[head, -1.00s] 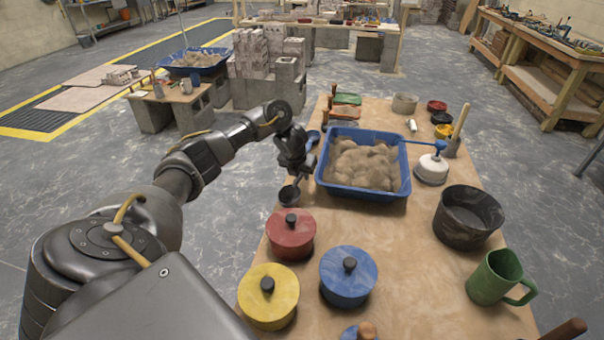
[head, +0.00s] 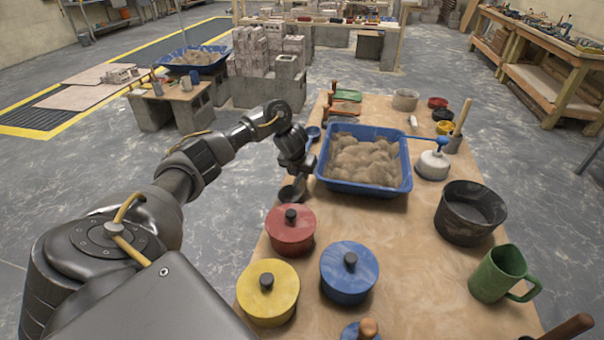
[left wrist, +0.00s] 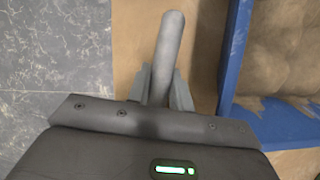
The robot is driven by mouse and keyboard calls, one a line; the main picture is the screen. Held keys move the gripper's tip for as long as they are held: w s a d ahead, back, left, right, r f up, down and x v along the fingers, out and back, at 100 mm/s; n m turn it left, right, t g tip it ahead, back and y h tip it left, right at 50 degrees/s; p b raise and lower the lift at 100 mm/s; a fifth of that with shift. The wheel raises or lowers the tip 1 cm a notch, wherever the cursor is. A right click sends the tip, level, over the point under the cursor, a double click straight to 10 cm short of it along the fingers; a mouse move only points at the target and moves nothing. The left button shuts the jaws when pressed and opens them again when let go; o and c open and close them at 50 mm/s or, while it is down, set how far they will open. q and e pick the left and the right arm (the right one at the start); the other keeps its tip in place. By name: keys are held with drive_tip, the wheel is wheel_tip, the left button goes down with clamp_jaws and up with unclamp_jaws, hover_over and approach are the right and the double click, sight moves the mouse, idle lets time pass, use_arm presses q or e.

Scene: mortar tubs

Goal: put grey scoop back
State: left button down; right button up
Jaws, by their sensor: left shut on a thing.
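The grey scoop (head: 291,193) is in my left gripper (head: 300,172), at the left edge of the table, between the blue mortar tub (head: 362,190) and the red lidded pot. In the left wrist view its grey handle (left wrist: 168,48) stands up between the two fingers of the gripper (left wrist: 160,88), which are shut on it. The table top shows behind the handle and the blue tub is close on the right. I cannot tell whether the scoop touches the table. My right gripper is not in view.
Red (head: 291,236), yellow (head: 265,302) and blue (head: 350,280) lidded pots stand at the near left. A dark bucket (head: 458,235) and green mug (head: 490,283) stand at the right. A blue scoop (head: 313,132) lies behind my gripper.

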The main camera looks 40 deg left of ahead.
use_arm(q)
drive_tip(key=shift+f, duration=0.3)
drive_tip(key=c, duration=1.2)
unclamp_jaws()
drive_tip(key=shift+o, duration=0.2)
drive_tip(key=shift+s+r, duration=0.1)
drive_tip(key=shift+r, duration=0.45)
drive_tip(key=p+v, duration=0.5)
drive_tip(key=v, duration=0.4)
drive_tip(key=shift+s+r, duration=0.2)
drive_tip(key=shift+r, duration=0.1)
